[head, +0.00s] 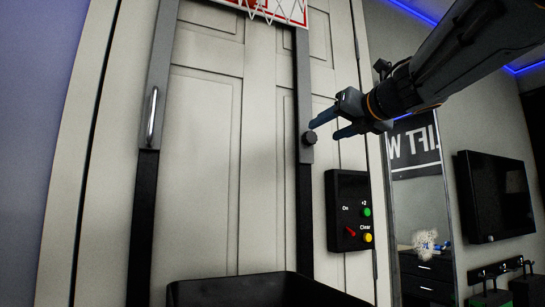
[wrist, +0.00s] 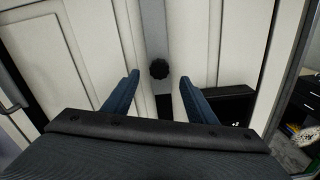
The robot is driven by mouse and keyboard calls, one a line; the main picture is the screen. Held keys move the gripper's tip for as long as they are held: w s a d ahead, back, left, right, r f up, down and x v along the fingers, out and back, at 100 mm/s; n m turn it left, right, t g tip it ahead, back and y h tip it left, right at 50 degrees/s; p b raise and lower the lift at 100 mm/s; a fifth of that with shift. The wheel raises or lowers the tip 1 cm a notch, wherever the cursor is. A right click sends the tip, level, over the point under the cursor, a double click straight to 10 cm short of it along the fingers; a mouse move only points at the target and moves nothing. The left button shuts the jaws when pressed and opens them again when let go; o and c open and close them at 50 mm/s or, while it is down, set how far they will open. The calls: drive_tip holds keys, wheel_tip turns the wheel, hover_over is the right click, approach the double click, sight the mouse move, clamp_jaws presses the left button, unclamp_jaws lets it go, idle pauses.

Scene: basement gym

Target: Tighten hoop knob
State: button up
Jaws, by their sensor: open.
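The hoop knob (head: 309,137) is a small dark round knob on the right upright (head: 302,85) of the hoop frame, which stands against a pale panelled door. In the head view my gripper (head: 325,124) comes in from the upper right, its two blue fingers pointing left at the knob. In the wrist view the black, ridged knob (wrist: 159,69) lies ahead, between and slightly beyond the open fingertips (wrist: 159,78). The fingers are spread wide and hold nothing. I see no contact with the knob.
A black control box (head: 350,210) with a red switch and green and yellow buttons is mounted below right of the knob. A silver handle (head: 152,115) is on the left upright. The hoop net (head: 285,10) hangs above; a black bin (head: 255,290) is below.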

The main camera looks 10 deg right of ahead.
sight(312, 136)
drive_tip(key=x, duration=0.7)
drive_tip(key=shift+s, duration=0.1)
drive_tip(key=shift+c, duration=0.6)
drive_tip(key=c, duration=0.9)
drive_tip(key=shift+p, duration=0.3)
drive_tip(key=shift+c, duration=0.2)
